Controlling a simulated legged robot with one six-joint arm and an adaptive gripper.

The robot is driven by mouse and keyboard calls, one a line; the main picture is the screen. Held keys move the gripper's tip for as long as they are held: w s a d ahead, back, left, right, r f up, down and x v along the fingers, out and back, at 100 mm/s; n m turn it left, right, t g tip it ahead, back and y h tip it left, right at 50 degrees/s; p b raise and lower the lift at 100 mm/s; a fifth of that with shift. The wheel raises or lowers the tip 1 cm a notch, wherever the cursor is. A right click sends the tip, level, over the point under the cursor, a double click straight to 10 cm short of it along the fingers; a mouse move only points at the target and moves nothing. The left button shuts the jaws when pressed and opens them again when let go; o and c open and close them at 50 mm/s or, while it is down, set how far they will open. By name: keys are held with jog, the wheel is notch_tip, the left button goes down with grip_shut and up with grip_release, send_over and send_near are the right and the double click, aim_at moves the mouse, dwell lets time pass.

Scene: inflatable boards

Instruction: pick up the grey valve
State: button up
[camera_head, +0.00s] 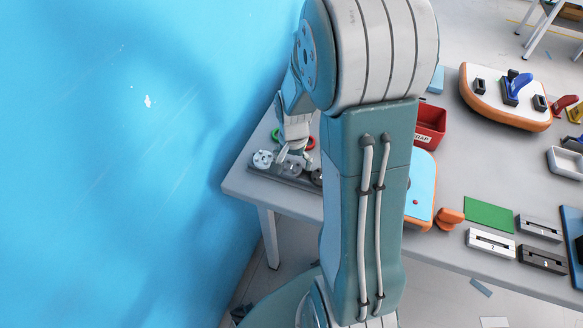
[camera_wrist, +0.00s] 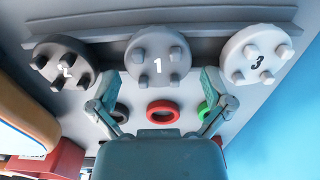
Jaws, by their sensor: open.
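The grey valve (camera_wrist: 157,62), a round disc with several pegs and the number 1, sits in the middle of a grey rack (camera_wrist: 200,20) in the wrist view. In the head view the grey valve (camera_head: 291,169) is partly covered by my gripper (camera_head: 290,157). My gripper (camera_wrist: 158,82) is open and empty, with one finger toward each side of the grey valve. I cannot tell whether the fingers touch it. A dark valve marked 2 (camera_wrist: 62,62) and a white valve marked 3 (camera_wrist: 260,55) flank it.
A red ring (camera_wrist: 162,112), a green ring (camera_wrist: 204,111) and a dark ring lie by the rack. A red scrap bin (camera_head: 430,125) and a blue-orange board (camera_head: 421,190) stand nearby. A blue wall (camera_head: 120,160) is close on the left of the head view.

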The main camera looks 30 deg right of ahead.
jog(key=shift+f, duration=0.15)
jog(key=shift+c, duration=0.3)
jog(key=c, duration=0.9)
jog(key=shift+c, duration=0.2)
